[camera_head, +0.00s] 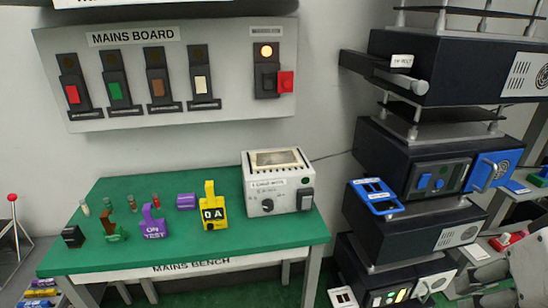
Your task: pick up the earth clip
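A small green and brown piece (113,231) stands on the left part of the green-topped mains bench (250,235). It looks clip-like and may be the earth clip, but no label on it can be read. It stands apart from the purple tag marked ON TEST (153,225) to its right. My gripper cannot be made out. Grey parts at the lower right edge may be my arm, but no fingertips show there.
The bench also holds a black block (73,236), several small cylinders, a purple block (186,201), a yellow 0 A tag (213,209) and a white meter box (278,185). The mains board (225,85) hangs behind. Stacked dark units (415,215) stand right. The bench's front strip is clear.

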